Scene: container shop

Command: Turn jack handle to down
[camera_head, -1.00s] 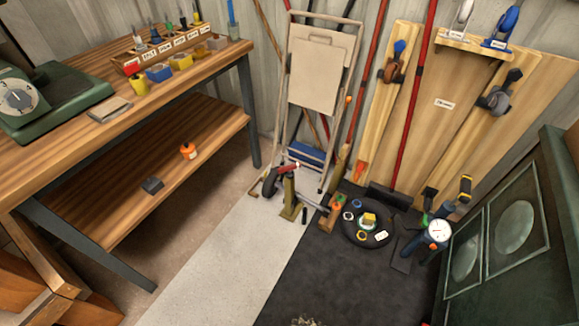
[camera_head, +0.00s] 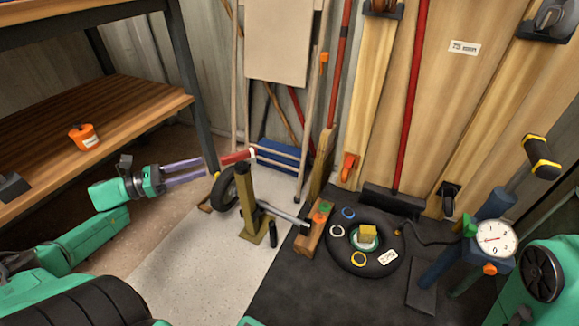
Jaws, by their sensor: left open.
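The jack is an olive upright post (camera_head: 247,205) on a flat foot, standing on the pale floor strip in the middle of the view. A red-gripped handle (camera_head: 238,157) sticks out to the left from its top, roughly level. A grey bar (camera_head: 283,214) sticks out low to the right of the post. A black wheel (camera_head: 226,190) is behind the post at left. My left gripper (camera_head: 204,168) is open and empty, its fingers pointing right, a little left of the red grip and apparently apart from it. My right gripper is out of view.
A folded frame (camera_head: 280,40) stands behind the jack. A black round tray (camera_head: 385,262) and a gauge pump (camera_head: 494,238) are at right. The pale strip in front is clear.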

